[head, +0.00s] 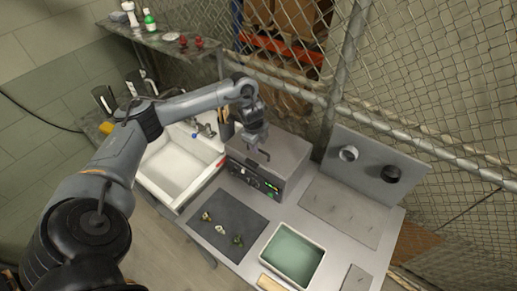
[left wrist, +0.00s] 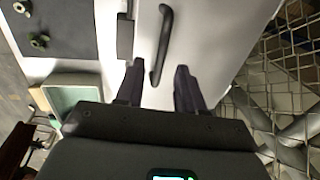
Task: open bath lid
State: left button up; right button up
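The bath (head: 252,180) is a grey metal box with a control panel and green lights on its front. Its flat grey lid (head: 285,149) looks closed. A dark bar handle (left wrist: 165,35) stands on the pale lid (left wrist: 215,40) in the left wrist view. My left gripper (head: 257,150) is above the lid. In the left wrist view my left gripper (left wrist: 158,72) is open, its two dark fingers apart, with the near end of the handle between them. I cannot tell whether the fingers touch the handle. My right gripper is not in view.
A white sink (head: 178,165) is left of the bath. A dark mat (head: 228,226) with several small metal parts and a green-lined tray (head: 291,256) are in front. A panel with two rings (head: 370,166) stands at right. Chain-link fence (head: 425,80) rises behind.

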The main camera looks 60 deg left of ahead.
pick_arm(q)
jog(key=shift+w+f, duration=0.2)
jog(key=shift+f, duration=0.8)
jog(key=shift+c, duration=0.2)
grip_shut()
